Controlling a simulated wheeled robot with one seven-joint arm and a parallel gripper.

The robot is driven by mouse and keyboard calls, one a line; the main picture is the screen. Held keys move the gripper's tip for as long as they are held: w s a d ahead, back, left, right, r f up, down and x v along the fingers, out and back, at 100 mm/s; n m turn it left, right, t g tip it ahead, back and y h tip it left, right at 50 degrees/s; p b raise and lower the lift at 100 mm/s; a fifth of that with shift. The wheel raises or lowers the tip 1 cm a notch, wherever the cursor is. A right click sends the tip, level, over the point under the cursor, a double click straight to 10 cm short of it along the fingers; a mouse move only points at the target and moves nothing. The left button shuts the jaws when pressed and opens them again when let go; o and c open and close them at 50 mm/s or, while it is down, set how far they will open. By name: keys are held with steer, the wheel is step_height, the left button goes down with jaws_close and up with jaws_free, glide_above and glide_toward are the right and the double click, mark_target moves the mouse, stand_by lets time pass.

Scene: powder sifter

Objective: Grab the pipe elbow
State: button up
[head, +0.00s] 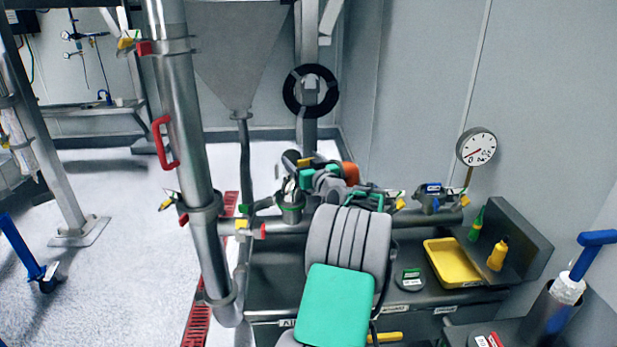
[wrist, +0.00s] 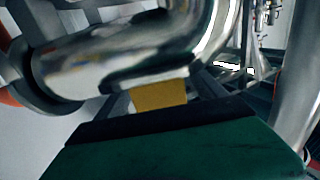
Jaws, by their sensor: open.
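The pipe elbow (wrist: 145,55) is a shiny bent metal tube that fills the upper left of the wrist view, very close to the camera. A dark flange ring closes its left end. In the head view, part of the elbow (head: 291,160) seems to show as a dark metal curve above the horizontal pipe, partly hidden by my arm. My gripper (head: 316,177) is open, at the elbow and above the bench. A dark green and black part of it spans the bottom of the wrist view. I cannot tell whether the jaws touch the elbow.
A horizontal pipe (head: 420,219) runs over the bench. A yellow tray (head: 452,262), bottles and a gauge (head: 476,147) are on the right.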

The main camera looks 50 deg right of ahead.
steer(key=shift+c, duration=0.4)
jaws_close()
stand_by(0.5)
steer(key=shift+r, duration=0.2)
